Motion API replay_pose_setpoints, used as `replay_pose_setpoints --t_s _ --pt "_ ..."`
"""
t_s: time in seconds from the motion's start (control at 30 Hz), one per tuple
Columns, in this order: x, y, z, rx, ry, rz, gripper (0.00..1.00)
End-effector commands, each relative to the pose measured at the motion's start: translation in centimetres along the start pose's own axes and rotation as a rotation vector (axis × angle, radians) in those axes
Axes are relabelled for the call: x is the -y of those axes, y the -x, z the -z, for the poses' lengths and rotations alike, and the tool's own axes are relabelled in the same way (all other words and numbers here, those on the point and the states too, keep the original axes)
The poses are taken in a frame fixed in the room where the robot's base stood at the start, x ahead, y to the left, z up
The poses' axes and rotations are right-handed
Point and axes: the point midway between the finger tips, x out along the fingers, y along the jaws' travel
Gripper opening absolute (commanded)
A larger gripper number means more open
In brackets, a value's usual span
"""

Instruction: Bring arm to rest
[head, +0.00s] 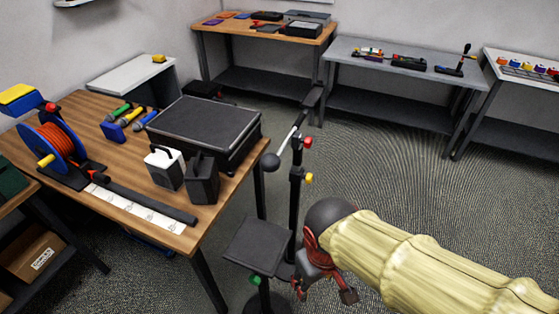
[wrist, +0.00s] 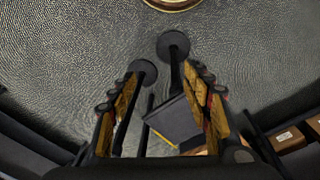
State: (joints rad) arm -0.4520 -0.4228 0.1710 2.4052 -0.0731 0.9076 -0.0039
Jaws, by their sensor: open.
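My arm (head: 420,260), in a pale yellow sleeve, reaches in from the lower right of the head view. My gripper (head: 324,290) hangs at its end, pointing down, over the floor just right of a black stand. In the wrist view my gripper (wrist: 160,115) shows its two fingers spread apart with nothing held between them. Beyond the fingers, the stand's dark plate (wrist: 176,120) and round bases show below. I cannot tell the exact gap between gripper and stand.
The black stand's post (head: 296,200) has red and yellow knobs and stands close to my gripper. A wooden table (head: 210,218) with a cable reel (head: 55,142), a black case (head: 205,125) and tools is at left. Benches line the back wall. Carpet (head: 390,165) is clear behind my arm.

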Motion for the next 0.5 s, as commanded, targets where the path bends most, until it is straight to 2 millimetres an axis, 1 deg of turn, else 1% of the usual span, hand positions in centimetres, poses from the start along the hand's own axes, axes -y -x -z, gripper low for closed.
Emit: replay_pose_setpoints --t_s 0.03,0.1,0.17,0.2,0.3,0.4,0.5 --pt "-1.3 2.2 -0.1 -0.068 -0.081 0.011 0.49" --pt "-2.8 4.7 -0.6 -0.149 -0.178 0.020 0.49" --pt "-4.2 6.7 -1.1 -0.212 -0.252 0.014 0.49" --pt "-5.3 7.9 -1.4 -0.252 -0.294 0.003 0.49" --pt "-7.7 10.8 -2.3 -0.336 -0.380 -0.034 0.49" --pt "-9.3 12.6 -3.0 -0.383 -0.443 -0.063 0.49" --pt "-10.2 13.0 -3.6 -0.393 -0.481 -0.078 0.49"
